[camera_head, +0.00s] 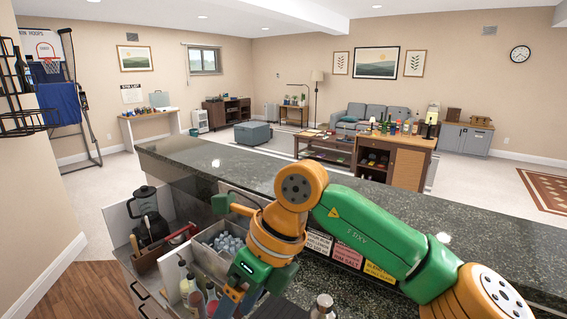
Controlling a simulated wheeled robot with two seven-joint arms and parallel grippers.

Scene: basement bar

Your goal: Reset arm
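My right arm (372,238) comes in from the lower right, with green and orange links. It rises to an orange elbow (300,187) in front of the dark counter, then bends down toward the bottom edge. Its lower part (250,265) hangs over the bottles and bins of the bar station. The fingertips of my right gripper do not show, and I see nothing held. My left arm and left gripper are not in view.
The dark stone bar counter (230,158) runs across behind my arm. A blender (147,212), a metal bin (215,243) and several bottles (196,300) stand close by at lower left. Labelled signs (347,252) line the counter's near side. Open carpet lies beyond the counter.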

